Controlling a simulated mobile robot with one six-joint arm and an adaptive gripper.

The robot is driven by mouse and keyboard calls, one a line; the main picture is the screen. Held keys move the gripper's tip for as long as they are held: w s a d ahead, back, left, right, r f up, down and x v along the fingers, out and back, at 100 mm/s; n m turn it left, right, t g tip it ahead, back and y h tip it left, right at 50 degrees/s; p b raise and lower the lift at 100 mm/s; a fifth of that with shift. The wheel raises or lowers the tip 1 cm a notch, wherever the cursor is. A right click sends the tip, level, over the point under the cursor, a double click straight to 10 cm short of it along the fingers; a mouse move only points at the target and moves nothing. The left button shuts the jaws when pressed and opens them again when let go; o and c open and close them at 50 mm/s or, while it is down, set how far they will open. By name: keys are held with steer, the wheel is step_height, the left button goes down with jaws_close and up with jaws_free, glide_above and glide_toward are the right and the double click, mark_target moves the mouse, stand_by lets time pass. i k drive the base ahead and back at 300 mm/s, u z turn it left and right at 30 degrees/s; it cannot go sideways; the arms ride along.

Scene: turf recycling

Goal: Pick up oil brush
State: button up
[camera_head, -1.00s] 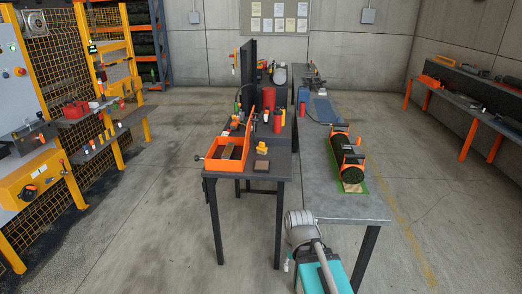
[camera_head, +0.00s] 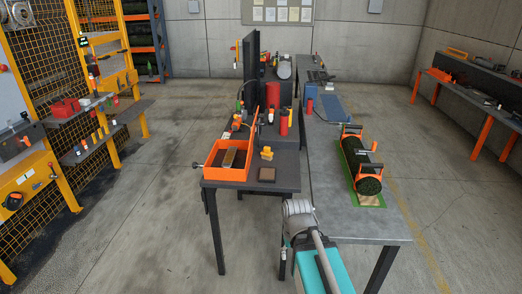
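I cannot tell for sure which item is the oil brush at this size. On the dark near table (camera_head: 215,175) an orange open tray (camera_head: 213,170) holds a few small flat pieces (camera_head: 229,158). A small yellow item (camera_head: 266,153) and a brown block (camera_head: 267,174) lie to its right. Several small orange, red and dark items (camera_head: 238,122) stand close together behind the tray. Part of my arm shows at the bottom centre, beside the tables. Its gripper fingers are not visible.
A longer grey table (camera_head: 340,222) adjoins on the right, bearing a turf roll (camera_head: 357,165) in an orange-ended frame on a green mat. A dark upright panel (camera_head: 248,75) stands behind. Yellow shelving (camera_head: 85,150) lines the left, a workbench (camera_head: 470,97) the right. Floor between is clear.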

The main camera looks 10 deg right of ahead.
mark_target(266, 154)
steer(key=z, duration=0.05)
steer(key=i, duration=1.5)
